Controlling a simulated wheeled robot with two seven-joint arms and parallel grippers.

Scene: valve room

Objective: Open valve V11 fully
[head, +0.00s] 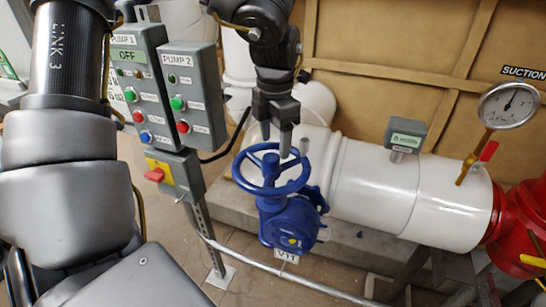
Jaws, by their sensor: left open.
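Valve V11 is a blue gearbox valve (290,222) with a blue handwheel (247,184) on top. Its white tag (287,257) reads V11. A grey upright peg (303,147) shows at the wheel's far right rim. My left gripper (276,141) points down from above, open, with its fingers over the far side of the wheel near the hub post. Nothing shows between the fingers. I cannot tell whether the fingertips touch the wheel. My right gripper is not in view.
A pump control box (195,95) with a red-and-yellow switch (158,170) below stands on a post just left of the wheel. A white pipe (375,190) runs right to a red flange. A gauge (509,104) stands at right. A grey rail (290,277) crosses in front.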

